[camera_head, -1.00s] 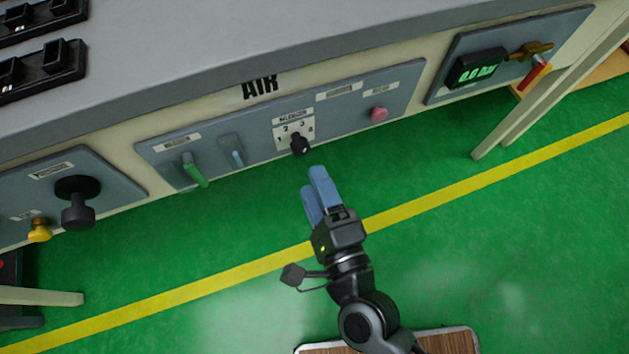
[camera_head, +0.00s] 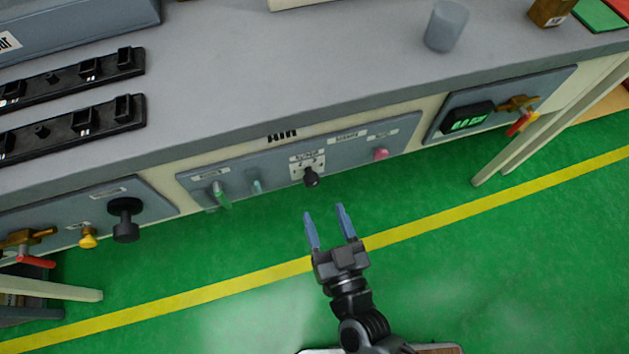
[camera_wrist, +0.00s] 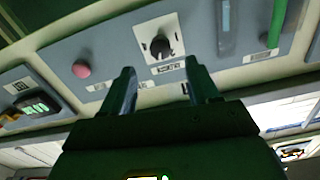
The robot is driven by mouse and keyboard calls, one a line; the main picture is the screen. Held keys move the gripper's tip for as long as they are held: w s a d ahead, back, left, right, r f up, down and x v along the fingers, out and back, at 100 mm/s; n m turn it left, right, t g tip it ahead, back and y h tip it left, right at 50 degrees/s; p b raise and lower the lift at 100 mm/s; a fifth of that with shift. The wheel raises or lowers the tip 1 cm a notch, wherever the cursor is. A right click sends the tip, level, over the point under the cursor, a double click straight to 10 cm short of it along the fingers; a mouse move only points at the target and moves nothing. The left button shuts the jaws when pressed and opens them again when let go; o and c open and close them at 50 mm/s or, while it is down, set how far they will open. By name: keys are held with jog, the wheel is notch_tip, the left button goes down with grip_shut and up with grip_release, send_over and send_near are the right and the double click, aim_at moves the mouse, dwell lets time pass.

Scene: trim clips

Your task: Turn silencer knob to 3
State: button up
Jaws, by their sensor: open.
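The silencer knob (camera_head: 311,177) is a black knob on a white numbered plate (camera_head: 307,161) in the grey AIR panel at the front of the bench. In the wrist view the knob (camera_wrist: 160,46) stands ahead of my fingers, a little above the gap between the tips, on its white plate (camera_wrist: 143,33). My gripper (camera_head: 325,212) is open, with two blue fingers spread and nothing between them. It is in front of the knob and apart from it, over the green floor. The knob's number setting is too small to read.
A gauge panel (camera_head: 467,118) and a table leg (camera_head: 543,135) stand farther right. The floor before the panel is clear.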

jog(key=x, duration=0.7)
jog(key=shift+w+a, duration=0.1)
jog(key=shift+w, duration=0.15)
jog(key=c, duration=1)
jog(key=shift+m, duration=0.9)
jog(key=shift+c, duration=0.2)
jog(key=o, duration=1)
jog(key=shift+o, duration=0.2)
send_near(313, 185)
jog(key=shift+w+a+b, duration=0.2)
jog(key=shift+w+b, duration=0.1)
jog(key=shift+w, duration=0.4)
